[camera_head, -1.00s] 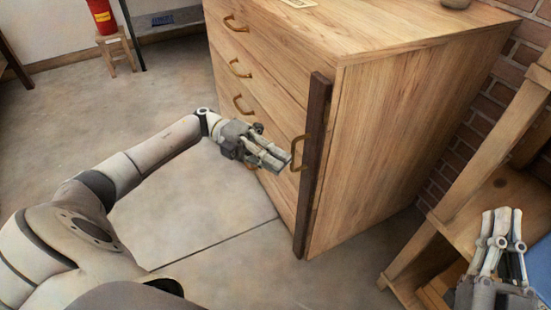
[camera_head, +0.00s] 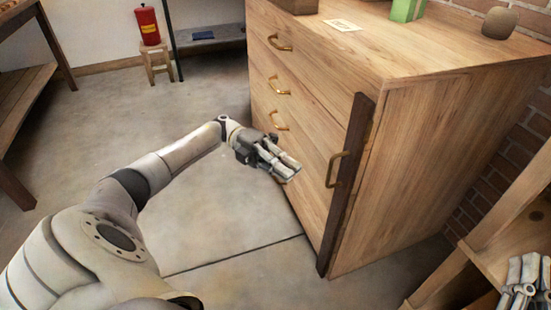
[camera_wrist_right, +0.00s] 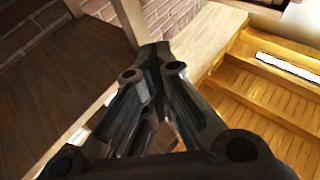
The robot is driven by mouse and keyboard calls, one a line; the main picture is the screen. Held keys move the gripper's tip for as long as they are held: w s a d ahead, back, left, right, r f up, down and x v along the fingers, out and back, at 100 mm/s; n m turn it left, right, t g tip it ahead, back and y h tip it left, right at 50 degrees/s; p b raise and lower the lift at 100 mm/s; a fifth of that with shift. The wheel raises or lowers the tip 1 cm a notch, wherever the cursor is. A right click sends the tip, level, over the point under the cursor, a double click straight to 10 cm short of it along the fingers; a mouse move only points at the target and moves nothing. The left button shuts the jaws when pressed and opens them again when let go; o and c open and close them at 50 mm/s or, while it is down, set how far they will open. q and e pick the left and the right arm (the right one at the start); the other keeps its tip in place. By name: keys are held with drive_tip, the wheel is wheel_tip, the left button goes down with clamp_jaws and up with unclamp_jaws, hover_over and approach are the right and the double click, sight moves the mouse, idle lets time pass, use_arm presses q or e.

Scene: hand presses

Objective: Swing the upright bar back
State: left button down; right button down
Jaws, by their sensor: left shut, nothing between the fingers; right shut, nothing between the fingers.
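The upright bar (camera_head: 337,222) is a dark wooden strip standing along the near front corner of a wooden chest of drawers (camera_head: 430,160). A brass handle (camera_head: 330,170) sticks out to the left at the bar's mid-height. My left gripper (camera_head: 292,172) is shut and empty in front of the drawers, left of the handle and apart from it in the head view. My right gripper (camera_head: 526,277) is at the lower right, away from the bar. It is shut and empty, and its closed fingers also show in the right wrist view (camera_wrist_right: 152,55).
A wooden shelf unit (camera_head: 480,245) stands at the right, close to my right gripper. A red extinguisher (camera_head: 148,25) rests on a small stool (camera_head: 158,62) at the back left. A green box (camera_head: 406,10) and a rounded object (camera_head: 499,22) sit on the chest. The floor left of the chest is clear.

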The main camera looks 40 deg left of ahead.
use_arm(q)
drive_tip(key=shift+w+a, duration=0.25)
drive_tip(key=shift+a, duration=0.7)
drive_tip(key=shift+w+a, duration=0.25)
drive_tip(key=shift+a, duration=0.65)
use_arm(e)
drive_tip(key=shift+s+r+t, duration=0.2)
drive_tip(key=shift+r+t, duration=0.1)
drive_tip(key=shift+r, duration=0.2)
drive_tip(key=shift+s+r+t, duration=0.2)
drive_tip(key=shift+r+t, duration=0.1)
drive_tip(key=shift+r, duration=0.15)
